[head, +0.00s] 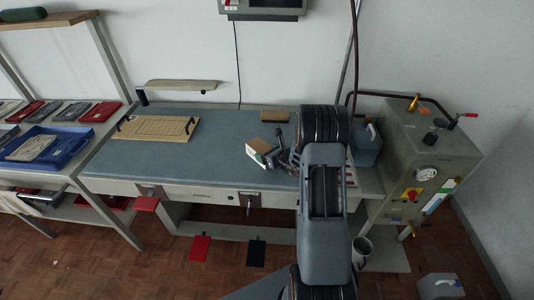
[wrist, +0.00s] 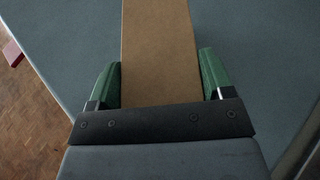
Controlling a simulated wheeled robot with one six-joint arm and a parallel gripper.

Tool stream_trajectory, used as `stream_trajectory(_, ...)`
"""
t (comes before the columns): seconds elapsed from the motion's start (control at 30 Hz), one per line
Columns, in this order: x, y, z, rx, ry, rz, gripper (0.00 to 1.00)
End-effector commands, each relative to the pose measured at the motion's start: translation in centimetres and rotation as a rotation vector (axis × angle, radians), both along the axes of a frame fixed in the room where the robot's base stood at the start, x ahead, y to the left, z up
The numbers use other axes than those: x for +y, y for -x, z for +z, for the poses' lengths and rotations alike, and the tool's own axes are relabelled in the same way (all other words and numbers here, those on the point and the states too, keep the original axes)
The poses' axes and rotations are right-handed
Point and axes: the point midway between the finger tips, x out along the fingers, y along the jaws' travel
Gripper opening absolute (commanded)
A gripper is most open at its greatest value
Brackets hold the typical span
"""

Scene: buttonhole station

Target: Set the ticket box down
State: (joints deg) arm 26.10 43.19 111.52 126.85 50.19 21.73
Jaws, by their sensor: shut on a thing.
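The ticket box is a brown cardboard block. In the wrist view the ticket box (wrist: 160,45) runs up from between the two green finger pads of my gripper (wrist: 160,82), which is shut on its sides. In the head view the ticket box (head: 257,147) is at my gripper (head: 269,158), over the right half of the blue-grey worktop (head: 210,145) near its front. The box looks tilted there. Its far end is cut off in the wrist view, and I cannot tell whether its underside touches the worktop.
A tan gridded board (head: 155,128) with dark handles lies on the worktop's left. A small brown block (head: 275,116) lies at the back. A grey machine cabinet (head: 420,150) stands at the right. The worktop between the board and my gripper is clear.

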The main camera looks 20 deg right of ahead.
Motion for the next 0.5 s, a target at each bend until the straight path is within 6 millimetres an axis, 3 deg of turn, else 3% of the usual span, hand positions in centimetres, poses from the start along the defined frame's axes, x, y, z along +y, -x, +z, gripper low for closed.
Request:
stream_trajectory(0.13, -0.01, -0.01, -0.43, -0.001, 0.0, 0.0, 0.47)
stream_trajectory(0.17, 0.0, 0.01, -0.34, 0.0, 0.0, 0.0, 0.76)
stream_trajectory(0.4, 0.01, 0.02, -0.27, 0.0, 0.0, 0.0, 0.99)
stream_trajectory(0.5, 0.01, 0.01, -0.27, 0.0, 0.0, 0.0, 1.0)
